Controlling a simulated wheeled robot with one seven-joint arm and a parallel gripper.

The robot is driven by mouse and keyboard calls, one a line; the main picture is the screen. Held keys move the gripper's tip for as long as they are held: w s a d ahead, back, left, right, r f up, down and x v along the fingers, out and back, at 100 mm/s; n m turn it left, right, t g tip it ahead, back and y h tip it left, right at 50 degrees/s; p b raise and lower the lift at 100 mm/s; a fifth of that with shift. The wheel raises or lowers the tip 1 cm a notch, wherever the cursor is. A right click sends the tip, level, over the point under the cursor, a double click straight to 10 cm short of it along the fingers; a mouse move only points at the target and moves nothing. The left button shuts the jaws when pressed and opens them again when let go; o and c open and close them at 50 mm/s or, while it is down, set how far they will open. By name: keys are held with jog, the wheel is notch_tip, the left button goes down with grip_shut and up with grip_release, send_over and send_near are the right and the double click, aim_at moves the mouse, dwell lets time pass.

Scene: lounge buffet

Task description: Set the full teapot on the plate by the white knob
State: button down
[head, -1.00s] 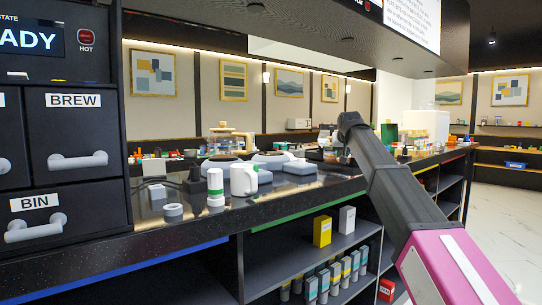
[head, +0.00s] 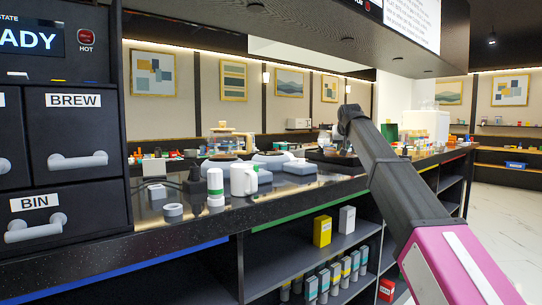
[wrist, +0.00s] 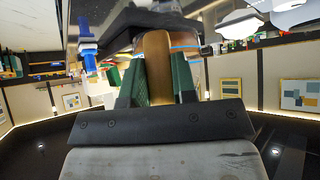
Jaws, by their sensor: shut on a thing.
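My gripper (wrist: 157,78) is shut on an upright tan handle (wrist: 157,62), with a green finger pad on each side. Behind the handle is part of a clear body with a blue line, apparently the held teapot (wrist: 186,44); most of it is hidden. In the head view my gripper (head: 338,142) is over the far right of the counter, largely hidden by my arm. Another glass teapot (head: 222,141) with a tan top stands farther back. Pale units with dark round plates (head: 222,158) stand mid-counter, left of my gripper. I cannot make out which has a white knob.
A white mug-like jug (head: 243,180), a green-banded white cylinder (head: 215,187) and a grey ring (head: 173,210) stand near the counter's front edge. A dark tray (head: 322,156) lies below my gripper. A black drawer cabinet (head: 75,130) blocks the left, and an overhang is above.

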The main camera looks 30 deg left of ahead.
jog(key=s+a+r+n+g+y, duration=0.1)
jog(key=s+a+r+n, duration=0.1)
jog(key=s+a+r, duration=0.5)
jog(key=s+a+r+n+y, duration=0.1)
jog(key=s+a+r, duration=0.1)
jog(key=s+a, duration=0.65)
jog(key=s+a+r+n+g+y, duration=0.15)
jog(key=s+a+r, duration=0.25)
jog(key=a, duration=0.7)
jog(key=w+d+f, duration=0.2)
jog(key=w+f, duration=0.9)
jog(key=shift+w+d+t, duration=0.25)
jog(key=shift+t, duration=0.1)
jog(key=shift+f+h, duration=0.15)
jog(key=shift+h, duration=0.1)
jog(key=c, duration=0.9)
grip_release()
jog(key=shift+f, duration=0.1)
jog(key=v, duration=1.2)
jog(key=shift+r, duration=0.25)
